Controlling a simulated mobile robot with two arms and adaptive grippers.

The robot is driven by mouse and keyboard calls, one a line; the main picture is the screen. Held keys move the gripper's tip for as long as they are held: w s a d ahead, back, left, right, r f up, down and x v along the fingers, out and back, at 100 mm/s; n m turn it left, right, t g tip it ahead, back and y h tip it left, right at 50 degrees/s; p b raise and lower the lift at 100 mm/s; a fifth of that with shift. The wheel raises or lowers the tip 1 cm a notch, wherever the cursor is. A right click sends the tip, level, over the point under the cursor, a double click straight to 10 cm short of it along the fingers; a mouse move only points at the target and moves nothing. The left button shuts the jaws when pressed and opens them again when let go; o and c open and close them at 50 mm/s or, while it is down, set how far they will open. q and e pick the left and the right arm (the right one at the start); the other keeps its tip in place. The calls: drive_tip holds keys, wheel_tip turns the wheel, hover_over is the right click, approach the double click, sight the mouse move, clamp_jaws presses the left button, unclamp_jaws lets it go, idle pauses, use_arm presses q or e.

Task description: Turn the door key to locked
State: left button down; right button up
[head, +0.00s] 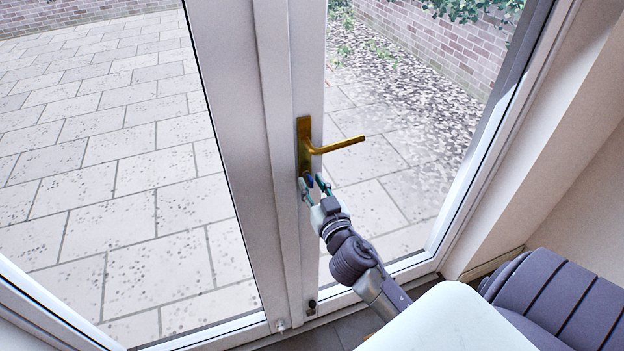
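The glazed door has a brass handle plate (304,145) with a brass lever (340,145) pointing right, roughly level. A small blue piece, which looks like the head of the door key (308,181), shows at the lower end of the plate. My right gripper (313,185) is at this spot, its two fingertips apart on either side, close to the key. I cannot tell whether either finger touches it. The keyhole and most of the key are hidden or too small to make out. My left gripper is not in view.
The door stile (276,120) meets a second glazed panel on the left. Paved ground (120,170) and a brick wall (440,40) lie beyond the glass. A white wall (540,140) stands at the right. The lever sits just above my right gripper.

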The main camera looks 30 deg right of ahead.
drive_tip(key=shift+w, duration=0.3)
clamp_jaws()
